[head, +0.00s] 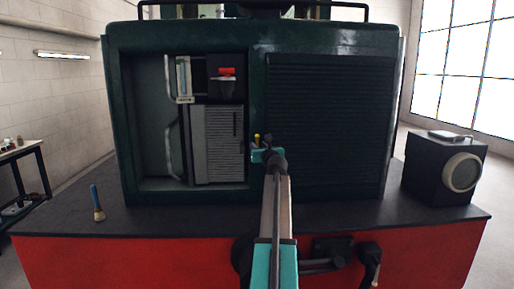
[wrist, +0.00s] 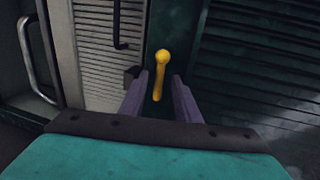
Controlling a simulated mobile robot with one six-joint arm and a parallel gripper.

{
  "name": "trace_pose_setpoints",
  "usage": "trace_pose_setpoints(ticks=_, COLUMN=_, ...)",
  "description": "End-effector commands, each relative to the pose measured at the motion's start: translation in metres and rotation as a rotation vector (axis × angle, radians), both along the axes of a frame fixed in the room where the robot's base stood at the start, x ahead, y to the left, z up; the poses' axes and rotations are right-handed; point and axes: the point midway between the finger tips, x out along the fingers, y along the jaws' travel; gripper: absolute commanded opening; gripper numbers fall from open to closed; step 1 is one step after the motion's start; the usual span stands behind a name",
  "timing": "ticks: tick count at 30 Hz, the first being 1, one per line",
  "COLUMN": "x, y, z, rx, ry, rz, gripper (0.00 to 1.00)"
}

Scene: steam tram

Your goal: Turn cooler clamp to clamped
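A yellow lever with a round knob (wrist: 160,62), which looks like the cooler clamp, stands against the dark green post between the grey louvred panel and the dark slatted panel. In the wrist view it tilts very slightly, knob end up. Its yellow top (head: 257,138) also shows in the head view, just above my gripper. My gripper (wrist: 160,84) is open, with one purple-grey finger on each side of the lever and visible gaps between. Whether either finger touches it I cannot tell. The lever's base is hidden in the head view.
A red-handled part (head: 227,72) and a gauge-like plate (head: 183,78) sit above the grey louvred panel (head: 215,145) in the open bay. A pale pipe (head: 171,150) runs at its left. A brush (head: 97,204) and a lamp (head: 461,171) stand on the dark ledge.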

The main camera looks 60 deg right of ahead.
Motion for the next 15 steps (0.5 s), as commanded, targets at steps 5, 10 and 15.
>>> trace_pose_setpoints(ticks=5, x=0.0032, y=-0.0029, z=0.0, rx=0.0, ry=0.0, rz=0.0, gripper=0.3)
trace_pose_setpoints(ticks=10, x=0.0032, y=-0.0027, z=0.0, rx=0.0, ry=0.0, rz=0.0, gripper=0.3)
trace_pose_setpoints(ticks=15, x=0.0031, y=-0.0027, z=0.0, rx=0.0, ry=0.0, rz=0.0, gripper=0.14)
